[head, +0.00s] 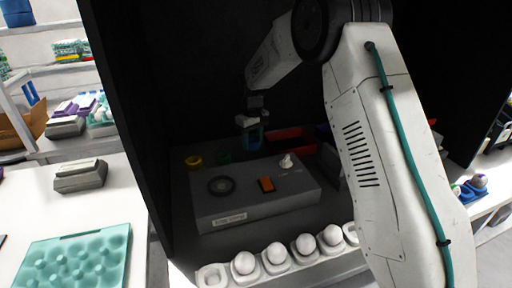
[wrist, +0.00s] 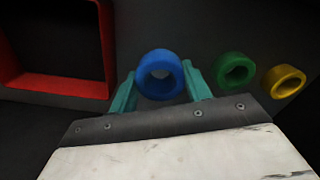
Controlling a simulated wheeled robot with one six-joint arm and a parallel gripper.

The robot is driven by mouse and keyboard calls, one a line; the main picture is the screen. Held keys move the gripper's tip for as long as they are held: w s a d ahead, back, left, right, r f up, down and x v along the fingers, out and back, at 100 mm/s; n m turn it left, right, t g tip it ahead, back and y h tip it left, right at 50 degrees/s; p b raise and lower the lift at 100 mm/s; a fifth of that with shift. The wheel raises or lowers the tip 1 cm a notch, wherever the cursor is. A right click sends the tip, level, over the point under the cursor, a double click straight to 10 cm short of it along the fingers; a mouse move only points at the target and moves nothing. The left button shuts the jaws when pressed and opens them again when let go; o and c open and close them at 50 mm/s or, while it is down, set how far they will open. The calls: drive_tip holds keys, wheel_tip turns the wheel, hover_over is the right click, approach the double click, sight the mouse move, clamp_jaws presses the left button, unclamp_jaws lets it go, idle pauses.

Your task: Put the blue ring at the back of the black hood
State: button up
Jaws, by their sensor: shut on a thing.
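The blue ring (wrist: 160,73) is between the two teal fingers of my gripper (wrist: 160,88) in the wrist view, and the fingers are shut on it. In the head view my gripper (head: 251,132) reaches into the black hood (head: 125,95), above the back of its floor. The ring is hard to make out there. A green ring (wrist: 236,70) and a yellow ring (wrist: 284,81) are beside the blue ring in the wrist view. I cannot tell whether the blue ring touches the floor.
A red bin (wrist: 104,50) stands at the back of the hood; it also shows in the head view (head: 290,136). A grey device (head: 255,207) with an orange switch fills the hood's front. A row of white egg cups (head: 277,270) with white eggs lines the front edge.

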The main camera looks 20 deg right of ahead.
sight(253, 155)
drive_tip(key=shift+f, duration=1.75)
drive_tip(key=shift+f, duration=0.1)
drive_tip(key=o, duration=1)
drive_tip(key=shift+o, duration=0.2)
wheel_tip(253, 155, up, 11)
drive_tip(key=s+d+r+m, duration=0.1)
drive_tip(key=s+r, duration=1)
drive_tip(key=s, duration=0.1)
drive_tip(key=s+r+m, duration=0.1)
drive_tip(key=s+r, duration=0.3)
drive_tip(key=s, duration=0.8)
drive_tip(key=s+d+f+m, duration=0.1)
drive_tip(key=s+f, duration=0.1)
drive_tip(key=s, duration=1)
drive_tip(key=s+f+m+t, duration=0.1)
drive_tip(key=s+f, duration=0.1)
drive_tip(key=s, duration=1)
drive_tip(key=shift+s+d+f+m, duration=0.15)
drive_tip(key=shift+d+f+m, duration=0.1)
drive_tip(key=shift+d+m, duration=0.1)
